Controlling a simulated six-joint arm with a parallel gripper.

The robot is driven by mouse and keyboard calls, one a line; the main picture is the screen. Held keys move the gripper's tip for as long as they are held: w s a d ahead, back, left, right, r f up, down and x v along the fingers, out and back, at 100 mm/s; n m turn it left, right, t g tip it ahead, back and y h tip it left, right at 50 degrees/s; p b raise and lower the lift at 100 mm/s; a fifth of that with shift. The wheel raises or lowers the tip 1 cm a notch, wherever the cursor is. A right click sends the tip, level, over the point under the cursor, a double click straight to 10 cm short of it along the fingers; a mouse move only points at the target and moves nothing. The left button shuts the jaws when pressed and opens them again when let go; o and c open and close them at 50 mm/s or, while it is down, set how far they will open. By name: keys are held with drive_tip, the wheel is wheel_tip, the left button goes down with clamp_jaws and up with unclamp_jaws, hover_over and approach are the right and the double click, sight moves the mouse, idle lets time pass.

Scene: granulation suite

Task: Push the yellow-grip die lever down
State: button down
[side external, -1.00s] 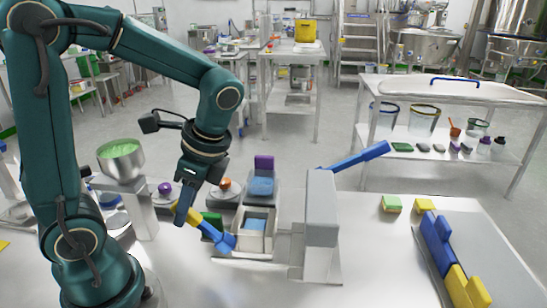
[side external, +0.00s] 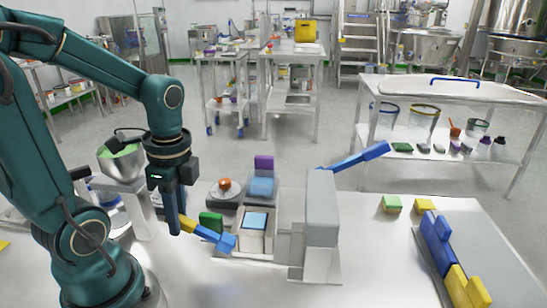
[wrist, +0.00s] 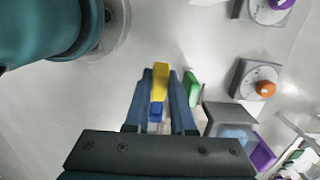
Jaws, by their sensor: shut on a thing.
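The die lever has a yellow grip (side external: 188,227) and a blue arm (side external: 216,238), and sticks out left from the metal die press (side external: 250,252). It slopes gently, with the yellow end slightly higher than the blue end. My gripper (side external: 176,225) points straight down, shut on the yellow grip. In the wrist view, the yellow grip (wrist: 160,82) lies between both fingers of my gripper (wrist: 160,92), with part of the blue arm below it. The near finger hides the grip's outer end in the side view. A light-blue-topped block (side external: 255,221) shows in the die opening.
A green block (side external: 211,222) stands close to the lever. A tall grey column with a raised blue lever (side external: 355,157) stands to the right. Dials with orange (wrist: 265,88) and purple (wrist: 277,3) knobs lie behind.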

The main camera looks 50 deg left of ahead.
drive_tip(key=shift+s+a+f+t+h, duration=0.15)
drive_tip(key=shift+s+f+t+h, duration=0.15)
drive_tip(key=shift+f+t, duration=0.15)
drive_tip(key=c, duration=0.8)
unclamp_jaws()
drive_tip(key=shift+w, duration=0.1)
drive_tip(key=shift+o, duration=0.2)
drive_tip(key=shift+r, duration=0.1)
wheel_tip(320, 180, up, 4)
drive_tip(key=shift+a+r, duration=0.1)
drive_tip(key=shift+r, duration=0.4)
drive_tip(key=shift+c, duration=0.3)
